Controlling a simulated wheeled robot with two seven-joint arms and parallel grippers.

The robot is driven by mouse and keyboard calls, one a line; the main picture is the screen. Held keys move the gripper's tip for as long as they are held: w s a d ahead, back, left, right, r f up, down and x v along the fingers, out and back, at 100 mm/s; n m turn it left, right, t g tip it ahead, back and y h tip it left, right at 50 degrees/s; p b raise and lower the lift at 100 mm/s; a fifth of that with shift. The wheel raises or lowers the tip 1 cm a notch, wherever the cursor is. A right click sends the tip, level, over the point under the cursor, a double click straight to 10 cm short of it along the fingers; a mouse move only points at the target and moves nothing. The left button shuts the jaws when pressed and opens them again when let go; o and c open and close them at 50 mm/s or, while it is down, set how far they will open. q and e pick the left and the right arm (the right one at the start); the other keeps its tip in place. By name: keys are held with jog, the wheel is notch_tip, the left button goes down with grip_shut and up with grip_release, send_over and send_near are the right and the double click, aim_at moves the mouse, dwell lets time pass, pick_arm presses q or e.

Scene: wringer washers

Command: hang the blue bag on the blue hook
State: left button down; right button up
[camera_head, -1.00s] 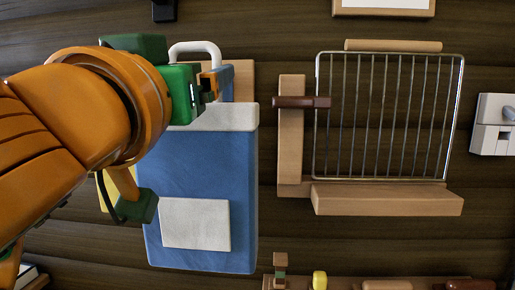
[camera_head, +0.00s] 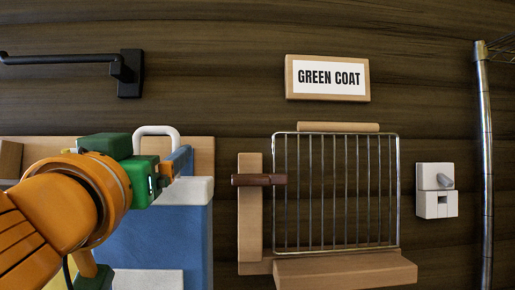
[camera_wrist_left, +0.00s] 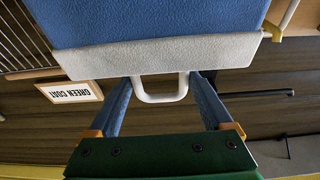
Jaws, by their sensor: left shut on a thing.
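The blue bag (camera_head: 170,235) hangs upright from my left gripper, with a white top band and a white loop handle (camera_head: 155,131). Its lower part is cut off by the bottom edge of the head view. My left gripper (camera_head: 178,163) is at the top of the bag. I cannot make out a blue hook in either view. My right gripper is not in view.
A wire rack (camera_head: 335,190) with wooden trim and a brown peg (camera_head: 258,180) is right of the bag. A "GREEN COAT" sign (camera_head: 328,78), a black wall bar (camera_head: 60,58), a white wall fixture (camera_head: 437,190) and a metal post (camera_head: 486,160) also show. A wooden board (camera_head: 200,155) is behind the bag.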

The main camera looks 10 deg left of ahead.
pick_arm(q)
jog(key=p+x, duration=0.1)
jog(key=x, duration=0.2)
jog(key=f+p+x, duration=0.1)
jog(key=x, duration=0.2)
jog(key=f+p+x, duration=0.1)
jog(key=x, duration=0.2)
jog(key=shift+w+a+p, duration=0.15)
jog(key=shift+w+p, duration=0.15)
jog(key=shift+w, duration=0.3)
jog(key=shift+w+a+f+p, duration=0.1)
jog(key=shift+w+a+p, duration=0.1)
jog(key=shift+w, duration=0.3)
jog(key=shift+w+a+p, duration=0.1)
jog(key=shift+w+p, duration=0.05)
jog(key=shift+w, duration=0.35)
jog(key=shift+s, duration=0.1)
jog(key=shift+f+b, duration=0.1)
jog(key=shift+b, duration=0.2)
jog(key=shift+f+b, duration=0.9)
jog(key=shift+f, duration=0.2)
jog(key=shift+f+b, duration=0.25)
jog(key=shift+b, duration=0.2)
